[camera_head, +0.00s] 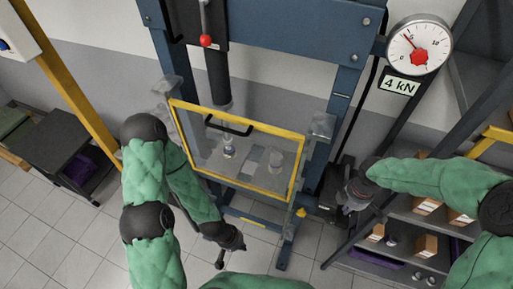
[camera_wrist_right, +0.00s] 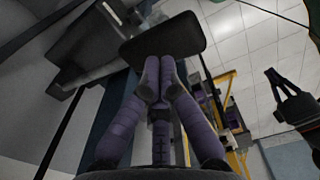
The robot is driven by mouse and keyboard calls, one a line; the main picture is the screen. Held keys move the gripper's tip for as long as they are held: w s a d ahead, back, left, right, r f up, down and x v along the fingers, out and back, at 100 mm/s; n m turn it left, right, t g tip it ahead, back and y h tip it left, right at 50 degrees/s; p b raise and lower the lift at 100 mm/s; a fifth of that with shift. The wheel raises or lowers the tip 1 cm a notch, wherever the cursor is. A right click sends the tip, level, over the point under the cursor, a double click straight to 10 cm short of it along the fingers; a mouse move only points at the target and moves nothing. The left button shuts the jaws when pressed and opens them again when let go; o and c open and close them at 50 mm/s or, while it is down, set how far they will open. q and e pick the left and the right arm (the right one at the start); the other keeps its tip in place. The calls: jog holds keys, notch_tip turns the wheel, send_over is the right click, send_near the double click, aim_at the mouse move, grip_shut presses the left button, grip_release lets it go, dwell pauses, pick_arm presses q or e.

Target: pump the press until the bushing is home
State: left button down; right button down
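The blue press frame (camera_head: 300,28) stands in the middle, with a dark ram (camera_head: 218,75) above the bed. A yellow-edged clear guard (camera_head: 239,113) with a black handle covers the work area. Through it I see a small light cylindrical part (camera_head: 229,147) below the ram and another (camera_head: 275,160) to its right; how deep the bushing sits cannot be told. My right gripper (camera_head: 352,196) is beside the dark pump unit (camera_head: 336,180). In the right wrist view its fingertips (camera_wrist_right: 158,76) meet against a black pad (camera_wrist_right: 165,38). My left gripper (camera_head: 231,250) hangs empty below the guard, its fingers apart.
The gauge (camera_head: 419,46) needle points up and left, and the sign below reads 4 kN (camera_head: 399,86). A shelf with boxes (camera_head: 425,207) stands at right, a dark cabinet (camera_head: 62,145) at left. Floor at left is clear.

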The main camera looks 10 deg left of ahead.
jog(key=shift+f, duration=0.1)
dwell(0.3)
jog(key=shift+r+p, duration=1.95)
jog(key=shift+r, duration=0.6)
